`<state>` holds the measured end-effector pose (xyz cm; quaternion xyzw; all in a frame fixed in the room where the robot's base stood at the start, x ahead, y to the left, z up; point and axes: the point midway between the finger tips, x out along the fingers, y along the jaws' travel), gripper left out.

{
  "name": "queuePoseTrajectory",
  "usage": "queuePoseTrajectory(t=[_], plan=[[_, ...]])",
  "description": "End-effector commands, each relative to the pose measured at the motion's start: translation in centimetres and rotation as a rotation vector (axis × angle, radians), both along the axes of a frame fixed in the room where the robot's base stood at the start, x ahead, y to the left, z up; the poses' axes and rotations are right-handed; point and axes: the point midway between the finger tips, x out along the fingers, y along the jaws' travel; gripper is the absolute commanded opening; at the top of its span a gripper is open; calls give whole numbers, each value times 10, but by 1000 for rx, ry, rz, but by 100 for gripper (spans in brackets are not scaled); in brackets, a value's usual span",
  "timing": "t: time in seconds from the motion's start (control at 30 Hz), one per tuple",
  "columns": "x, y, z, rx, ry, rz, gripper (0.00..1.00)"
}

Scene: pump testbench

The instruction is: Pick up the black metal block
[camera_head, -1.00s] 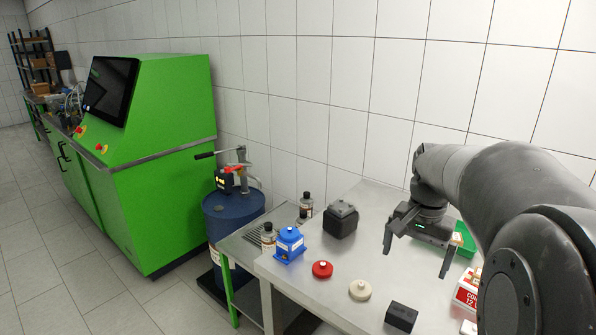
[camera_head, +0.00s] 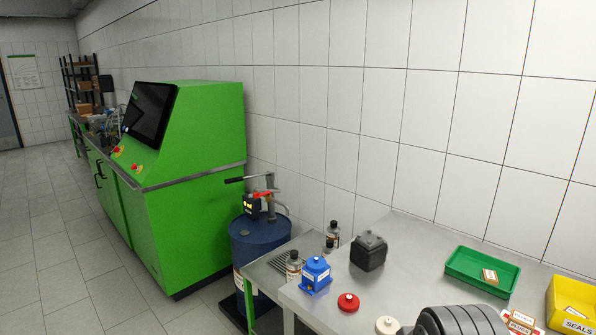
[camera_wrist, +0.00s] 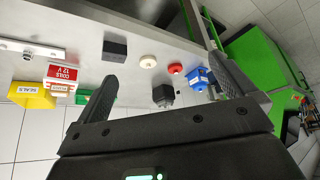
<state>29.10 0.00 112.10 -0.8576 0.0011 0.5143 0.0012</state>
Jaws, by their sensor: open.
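The black block (camera_wrist: 115,48) lies on the metal table (camera_wrist: 140,80) in the wrist view, left of the white knob. In the head view it does not show; it is out of frame or hidden by my arm. My gripper (camera_wrist: 161,64) is open and empty, its two fingers spread wide above the table. The block is apart from the fingers, beyond the left fingertip in the wrist view.
A blue pump part (camera_head: 316,275), red knob (camera_head: 348,302) and white knob (camera_head: 387,325) stand along the table's front. A green tray (camera_head: 467,272) and yellow SEALS bin (camera_head: 572,300) are at the right. A blue drum (camera_head: 258,243) stands left. The table's middle is bare.

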Motion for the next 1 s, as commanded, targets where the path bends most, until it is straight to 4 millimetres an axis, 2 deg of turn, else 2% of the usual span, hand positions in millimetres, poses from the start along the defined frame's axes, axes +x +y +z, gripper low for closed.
queuePoseTrajectory(t=[0.07,0.23,0.57,0.77,1.0], plan=[[-1,1,-1,-2,-2,6,100],[-1,1,-1,-1,-2,5,87],[5,-3,0,5,14,-17,87],[35,-22,-1,35,102,-133,87],[82,-61,-14,85,232,-324,87]])
